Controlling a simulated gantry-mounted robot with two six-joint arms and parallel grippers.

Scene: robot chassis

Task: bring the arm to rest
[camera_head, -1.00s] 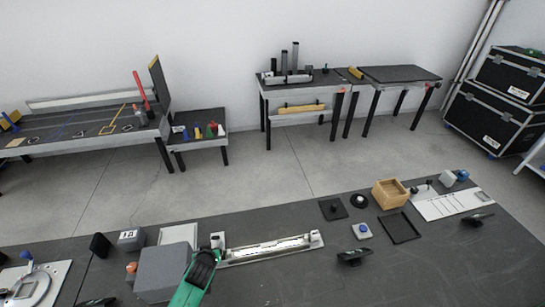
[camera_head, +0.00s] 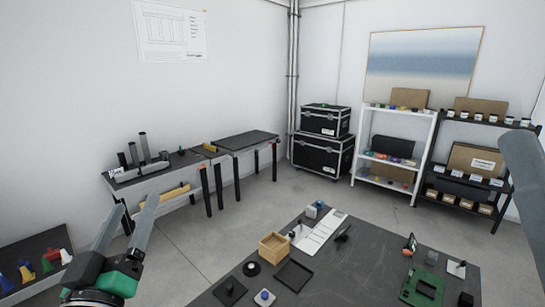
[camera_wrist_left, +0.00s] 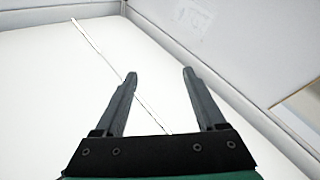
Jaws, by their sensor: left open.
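My left gripper (camera_head: 134,205) shows at the lower left of the head view. Its two grey fingers point up and stand apart, above a green and black body. It is raised close to the camera, left of the workbench (camera_head: 345,275), and touches nothing that I can see. In the left wrist view the gripper (camera_wrist_left: 160,75) is open and empty, against a pale surface with a thin dark line across it.
The workbench carries a wooden box (camera_head: 274,248), a black tray (camera_head: 294,276), a white board (camera_head: 320,232) and a green part (camera_head: 423,288). A side table (camera_head: 150,183), black cases (camera_head: 323,152) and shelves (camera_head: 393,158) stand behind. Open floor lies between.

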